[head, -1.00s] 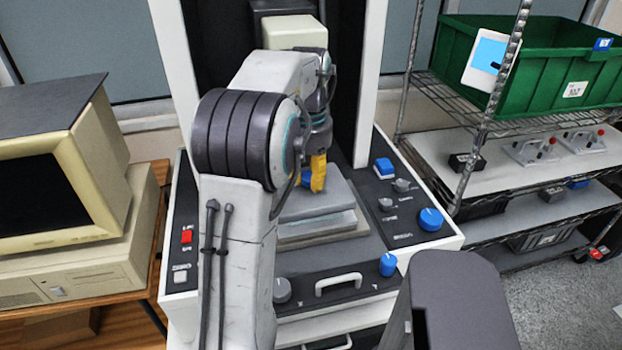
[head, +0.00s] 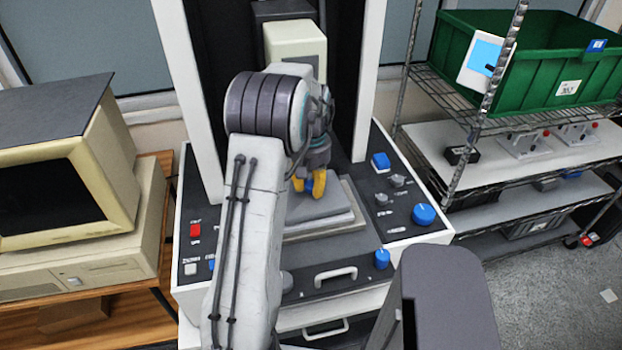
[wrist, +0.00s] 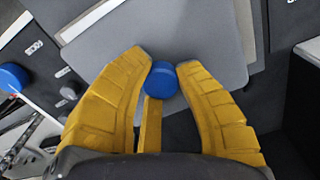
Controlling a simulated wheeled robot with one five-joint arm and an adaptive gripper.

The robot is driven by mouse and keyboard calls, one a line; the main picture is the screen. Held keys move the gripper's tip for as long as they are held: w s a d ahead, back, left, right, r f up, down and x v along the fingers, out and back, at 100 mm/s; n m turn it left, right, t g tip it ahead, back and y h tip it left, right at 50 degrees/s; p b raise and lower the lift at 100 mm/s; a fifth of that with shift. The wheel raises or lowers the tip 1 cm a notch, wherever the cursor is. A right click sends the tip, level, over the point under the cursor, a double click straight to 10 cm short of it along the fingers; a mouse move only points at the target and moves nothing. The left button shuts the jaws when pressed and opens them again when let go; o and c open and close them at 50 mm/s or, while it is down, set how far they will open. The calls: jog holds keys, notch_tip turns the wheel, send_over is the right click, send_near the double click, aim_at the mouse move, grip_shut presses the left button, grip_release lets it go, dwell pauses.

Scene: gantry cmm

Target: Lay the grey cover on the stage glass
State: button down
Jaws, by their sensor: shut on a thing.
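The grey cover (head: 333,205) is a flat square plate with a blue knob on top. It is over the stage (head: 318,232) of the measuring machine, and the stage glass is mostly hidden beneath it. My gripper (head: 309,184) has its yellow fingers at the knob from above. In the wrist view my gripper (wrist: 166,76) is shut on the blue knob (wrist: 160,80), with the cover (wrist: 195,30) spreading out beneath it. I cannot tell whether the cover touches the glass or hangs just above it.
The machine's white column (head: 367,90) and cream head (head: 296,42) stand behind my gripper. Control knobs, such as a blue one (head: 424,214), flank the stage. An old computer (head: 75,190) is at left. A wire shelf with a green crate (head: 530,75) is at right.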

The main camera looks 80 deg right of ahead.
aim_at(312, 184)
jog(key=shift+f, duration=0.2)
jog(key=shift+f, duration=0.1)
jog(key=c, duration=1)
grip_release()
jog(key=shift+c, duration=0.2)
jog(key=shift+r, duration=0.6)
notch_tip(312, 184, up, 9)
jog(key=b, duration=0.4)
jog(key=shift+r, duration=1.05)
